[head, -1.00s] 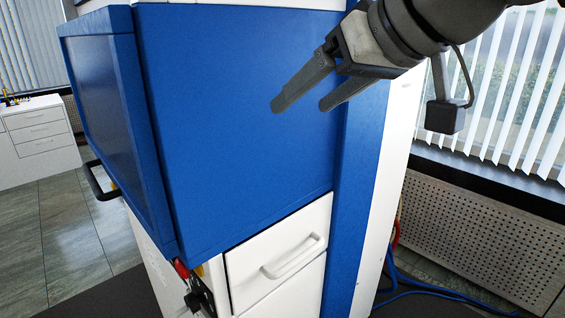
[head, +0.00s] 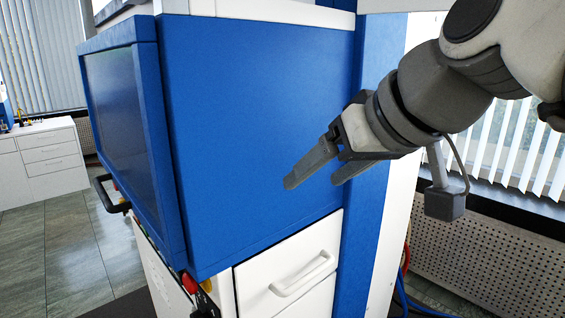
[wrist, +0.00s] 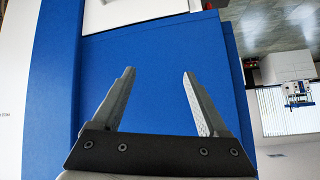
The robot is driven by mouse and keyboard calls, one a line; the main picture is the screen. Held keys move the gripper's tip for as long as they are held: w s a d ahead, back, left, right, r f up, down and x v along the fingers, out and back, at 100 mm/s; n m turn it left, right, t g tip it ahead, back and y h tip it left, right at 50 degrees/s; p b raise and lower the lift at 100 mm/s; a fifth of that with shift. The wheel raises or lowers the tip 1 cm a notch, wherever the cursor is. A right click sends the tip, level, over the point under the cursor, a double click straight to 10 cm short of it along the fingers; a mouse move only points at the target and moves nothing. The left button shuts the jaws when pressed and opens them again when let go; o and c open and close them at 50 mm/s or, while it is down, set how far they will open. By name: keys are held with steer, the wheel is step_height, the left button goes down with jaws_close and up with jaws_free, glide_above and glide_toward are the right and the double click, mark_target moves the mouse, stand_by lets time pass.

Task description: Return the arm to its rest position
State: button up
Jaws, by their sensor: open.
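My gripper (head: 312,180) is in front of the blue side panel of the press (head: 255,110) in the head view. Its two fingers are apart, with nothing between them. My arm comes in from the upper right. In the wrist view my gripper (wrist: 158,75) also shows open and empty, with the blue panel (wrist: 160,60) behind the fingers. I cannot tell exactly how far the fingertips are from the panel.
A white drawer with a handle (head: 302,275) is below the blue panel. A black handle (head: 108,193) sticks out at the press's left. A white cabinet (head: 50,160) stands far left. A perforated panel (head: 465,255) and window blinds are at right. Tiled floor (head: 75,235) is open at left.

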steer(key=s+d+f+m+g+h+p, duration=0.2)
steer(key=s+d+f+m+h+p, duration=0.2)
steer(key=s+d+f+p, duration=0.3)
step_height(320, 180, down, 6)
steer(key=shift+s+d+r+h, duration=0.2)
steer(key=shift+s+d+h, duration=0.35)
steer(key=shift+d+h, duration=0.05)
steer(key=c, duration=0.4)
steer(key=shift+a, duration=0.2)
steer(key=shift+c, duration=0.2)
